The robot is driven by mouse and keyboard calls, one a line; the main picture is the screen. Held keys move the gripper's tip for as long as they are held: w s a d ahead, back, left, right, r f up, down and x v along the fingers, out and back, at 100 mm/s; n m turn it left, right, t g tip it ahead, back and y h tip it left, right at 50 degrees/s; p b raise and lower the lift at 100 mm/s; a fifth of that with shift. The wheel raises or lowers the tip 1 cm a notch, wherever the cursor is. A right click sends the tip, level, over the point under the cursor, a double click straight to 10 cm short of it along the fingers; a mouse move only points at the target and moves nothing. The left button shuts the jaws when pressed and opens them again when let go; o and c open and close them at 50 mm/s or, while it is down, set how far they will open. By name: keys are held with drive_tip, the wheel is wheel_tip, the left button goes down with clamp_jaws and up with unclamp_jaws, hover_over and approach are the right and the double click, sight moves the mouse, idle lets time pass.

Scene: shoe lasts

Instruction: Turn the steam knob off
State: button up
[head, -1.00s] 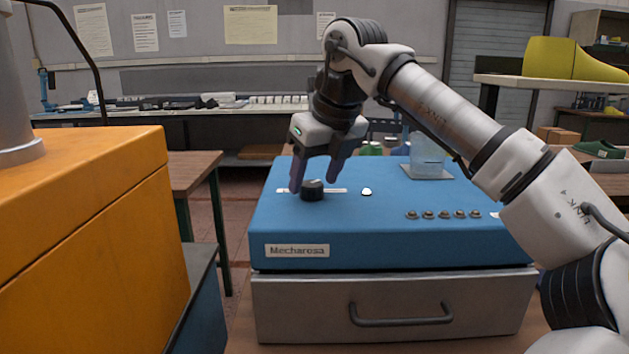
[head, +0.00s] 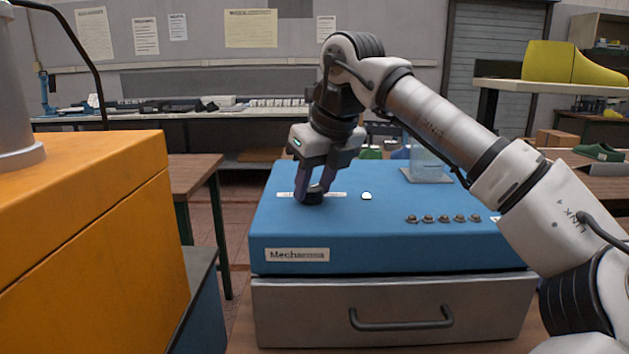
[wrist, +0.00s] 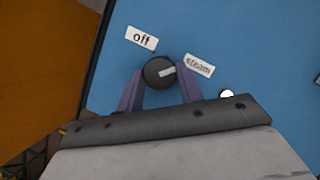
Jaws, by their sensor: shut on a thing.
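The black steam knob (head: 312,197) sits on top of the blue machine (head: 400,235), toward its left side. In the wrist view the knob (wrist: 157,72) has a pale pointer mark directed at the "steam" label (wrist: 199,65). The "off" label (wrist: 142,38) lies up and to the left of the knob. My gripper (head: 314,190) points down over the knob, its purple fingers on either side of it. In the wrist view my gripper (wrist: 158,88) is shut on the knob.
A small white light (head: 366,196) is right of the knob. Several small buttons (head: 443,219) line the machine's front right. A clear container (head: 430,165) stands at the back right. A large orange box (head: 90,230) is close on the left.

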drive_tip(key=shift+r, duration=0.15)
drive_tip(key=n+p, duration=0.1)
drive_tip(key=p, duration=0.1)
drive_tip(key=n+p, duration=0.1)
drive_tip(key=p, duration=0.1)
drive_tip(key=shift+w+d+r+n+g+y, duration=0.1)
drive_tip(key=shift+r+n+g+y, duration=0.1)
drive_tip(key=shift+n+g+y, duration=0.2)
drive_tip(key=n+g+p, duration=0.1)
drive_tip(key=n+p, duration=0.1)
drive_tip(key=p, duration=0.1)
drive_tip(key=n+p, duration=0.3)
drive_tip(key=shift+w+g+y, duration=0.2)
drive_tip(key=shift+g+y, duration=0.2)
drive_tip(key=n+g+p, duration=0.1)
drive_tip(key=n, duration=0.1)
drive_tip(key=n+p, duration=0.2)
drive_tip(key=n, duration=0.1)
drive_tip(key=shift+w+g+p, duration=0.15)
drive_tip(key=shift+g+p, duration=0.15)
drive_tip(key=shift+g, duration=0.1)
drive_tip(key=n+p, duration=0.1)
drive_tip(key=n+g, duration=0.1)
drive_tip(key=n, duration=0.1)
drive_tip(key=n+p, duration=0.1)
drive_tip(key=shift+w+f+n+g+h+p, duration=0.15)
drive_tip(key=shift+f+n+g+h+p, duration=0.15)
drive_tip(key=shift+n+g, duration=0.1)
drive_tip(key=o, duration=1)
